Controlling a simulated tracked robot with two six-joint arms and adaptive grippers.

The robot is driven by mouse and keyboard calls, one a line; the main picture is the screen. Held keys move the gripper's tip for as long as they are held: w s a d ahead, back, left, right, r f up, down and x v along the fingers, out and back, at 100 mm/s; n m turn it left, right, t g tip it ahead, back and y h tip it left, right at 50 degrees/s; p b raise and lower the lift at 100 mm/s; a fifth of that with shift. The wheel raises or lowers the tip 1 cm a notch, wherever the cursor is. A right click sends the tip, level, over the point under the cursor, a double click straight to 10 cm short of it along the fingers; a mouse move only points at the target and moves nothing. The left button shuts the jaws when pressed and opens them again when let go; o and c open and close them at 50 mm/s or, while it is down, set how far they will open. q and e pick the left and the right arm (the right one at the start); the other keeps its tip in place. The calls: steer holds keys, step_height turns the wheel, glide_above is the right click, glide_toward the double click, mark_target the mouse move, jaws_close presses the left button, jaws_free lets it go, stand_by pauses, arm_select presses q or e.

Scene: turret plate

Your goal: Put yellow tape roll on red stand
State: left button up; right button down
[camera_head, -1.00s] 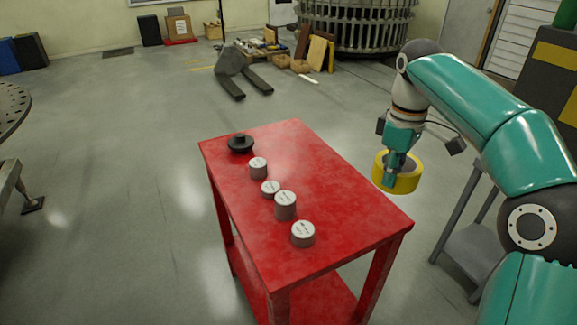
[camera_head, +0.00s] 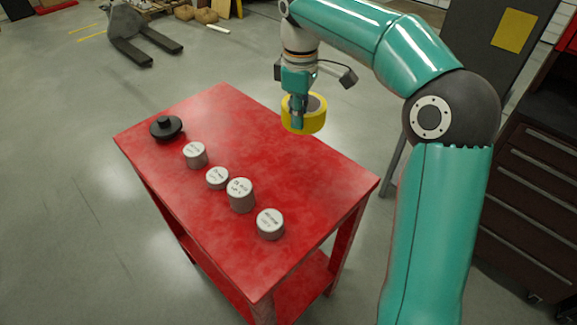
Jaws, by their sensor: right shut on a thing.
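The red stand (camera_head: 225,108) is a table with a flat top and a lower shelf, in the middle of the head view. My right gripper (camera_head: 297,122) points down and is shut on the wall of the yellow tape roll (camera_head: 316,122). The roll hangs over the back right part of the red top. A gap below it is hard to judge from this angle. The far finger is partly hidden inside the roll. My left gripper is out of view.
Several grey cylinders, among them a front one (camera_head: 270,224) and a tall one (camera_head: 240,195), stand in a row along the top. A black knobbed disc (camera_head: 166,127) sits at the far left corner. The back right of the top is clear. A dark drawer cabinet (camera_head: 532,200) stands at right.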

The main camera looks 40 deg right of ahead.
mark_target(299, 132)
step_height(299, 132, down, 17)
steer(key=shift+d+r, duration=0.1)
steer(key=shift+r, duration=0.1)
steer(key=shift+s, duration=0.1)
steer(key=c, duration=1.7)
jaws_free()
steer(key=shift+f, duration=0.1)
steer(key=o, duration=0.5)
steer(key=shift+c, duration=0.2)
step_height(299, 132, up, 12)
steer(key=shift+r, duration=0.15)
